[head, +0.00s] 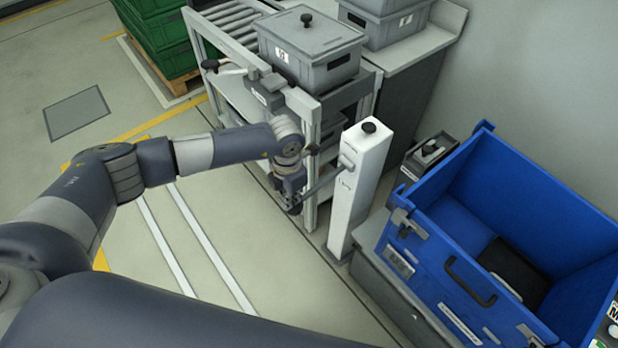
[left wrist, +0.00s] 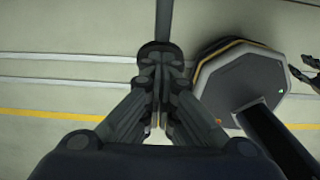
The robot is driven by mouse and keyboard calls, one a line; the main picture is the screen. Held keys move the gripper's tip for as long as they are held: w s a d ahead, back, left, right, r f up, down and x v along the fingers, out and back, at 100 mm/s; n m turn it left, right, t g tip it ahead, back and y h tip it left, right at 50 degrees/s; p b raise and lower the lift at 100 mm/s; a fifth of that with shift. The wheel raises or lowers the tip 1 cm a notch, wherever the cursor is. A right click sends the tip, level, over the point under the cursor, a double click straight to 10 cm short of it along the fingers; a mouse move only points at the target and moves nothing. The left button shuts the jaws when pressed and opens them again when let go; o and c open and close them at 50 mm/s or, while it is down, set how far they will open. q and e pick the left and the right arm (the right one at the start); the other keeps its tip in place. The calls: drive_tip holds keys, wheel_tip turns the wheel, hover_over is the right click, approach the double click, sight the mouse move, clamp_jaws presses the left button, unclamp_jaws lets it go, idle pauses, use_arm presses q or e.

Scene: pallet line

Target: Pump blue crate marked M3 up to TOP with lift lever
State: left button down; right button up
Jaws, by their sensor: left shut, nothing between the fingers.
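A large open blue crate (head: 440,255) stands at the right on a grey base, with a dark item inside. It has white labels on its front, too small to read for M3. A white post (head: 357,190) with a black knob on top stands left of it. The lift lever (head: 326,180) is a thin grey rod slanting down-left from the post. My left gripper (head: 292,205) is at the lever's lower end, fingers shut. The left wrist view shows the shut fingers (left wrist: 160,55) with a dark rod running out beyond their tips. What looks like my right gripper (left wrist: 305,72) is partly cut off there.
A grey crate (head: 310,55) sits on a roller rack (head: 230,25) behind the post. A small grey box (head: 428,158) is between post and blue crate. Green crates (head: 160,35) stand on a pallet at the upper left. The floor at the left is open.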

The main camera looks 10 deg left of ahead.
use_arm(q)
drive_tip(key=shift+f, duration=0.2)
drive_tip(key=shift+f, duration=0.2)
drive_tip(key=shift+r, duration=0.65)
wheel_tip(320, 180, up, 10)
drive_tip(key=p, duration=0.6)
drive_tip(key=shift+w+d+f, duration=0.25)
drive_tip(key=shift+w+d, duration=0.1)
drive_tip(key=shift+w, duration=0.1)
drive_tip(key=shift+f, duration=0.1)
